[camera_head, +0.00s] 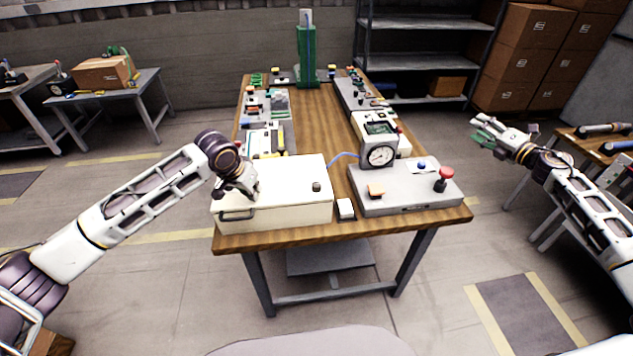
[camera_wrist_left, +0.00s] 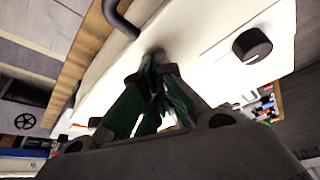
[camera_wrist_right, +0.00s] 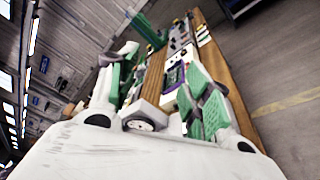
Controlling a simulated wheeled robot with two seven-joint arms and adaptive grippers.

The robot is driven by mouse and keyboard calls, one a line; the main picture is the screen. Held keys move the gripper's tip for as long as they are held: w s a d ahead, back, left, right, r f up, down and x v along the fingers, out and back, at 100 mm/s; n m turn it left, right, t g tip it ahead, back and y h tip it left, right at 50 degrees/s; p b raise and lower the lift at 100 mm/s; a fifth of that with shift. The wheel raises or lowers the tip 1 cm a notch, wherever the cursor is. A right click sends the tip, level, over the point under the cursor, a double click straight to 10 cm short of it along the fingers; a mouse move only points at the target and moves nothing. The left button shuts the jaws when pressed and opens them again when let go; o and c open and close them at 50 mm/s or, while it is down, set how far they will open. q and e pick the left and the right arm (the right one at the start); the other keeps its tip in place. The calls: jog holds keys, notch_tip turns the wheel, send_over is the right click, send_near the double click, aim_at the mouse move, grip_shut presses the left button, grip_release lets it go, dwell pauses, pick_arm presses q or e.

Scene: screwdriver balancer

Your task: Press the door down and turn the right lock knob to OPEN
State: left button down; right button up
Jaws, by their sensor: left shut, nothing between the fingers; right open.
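The white box (camera_head: 280,183) stands at the table's front left, and its flat top door (camera_head: 285,172) looks closed. A dark round lock knob (camera_head: 316,187) sits on the right part of the door; it also shows in the left wrist view (camera_wrist_left: 252,46). I cannot read its markings or setting. My left gripper (camera_head: 246,193) is shut and empty, its tips (camera_wrist_left: 157,72) at the door's left part; whether they touch is unclear. Any left knob there is hidden. My right gripper (camera_head: 481,136) is open and empty, right of the table; its fingers show in the right wrist view (camera_wrist_right: 165,80).
A dark handle (camera_head: 237,214) juts from the box front. Right of the box are a small white block (camera_head: 345,209), a grey panel (camera_head: 405,198) with a red button (camera_head: 443,178), and a dial gauge (camera_head: 380,155). Tools and parts lie farther back on the table (camera_head: 320,115).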

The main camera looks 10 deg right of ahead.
jog(key=w+a+f+n+g+y, duration=0.1)
jog(key=w+a+y, duration=0.1)
jog(key=a, duration=0.5)
jog(key=w+a+f+n+g+y, duration=0.1)
jog(key=w+a+f+y, duration=0.1)
jog(key=a, duration=0.4)
notch_tip(320, 180, up, 3)
jog(key=n+g+h, duration=0.8)
jog(key=n+g, duration=0.4)
jog(key=g, duration=0.3)
send_over(317, 184)
jog(key=shift+r, duration=0.1)
jog(key=shift+f, duration=6)
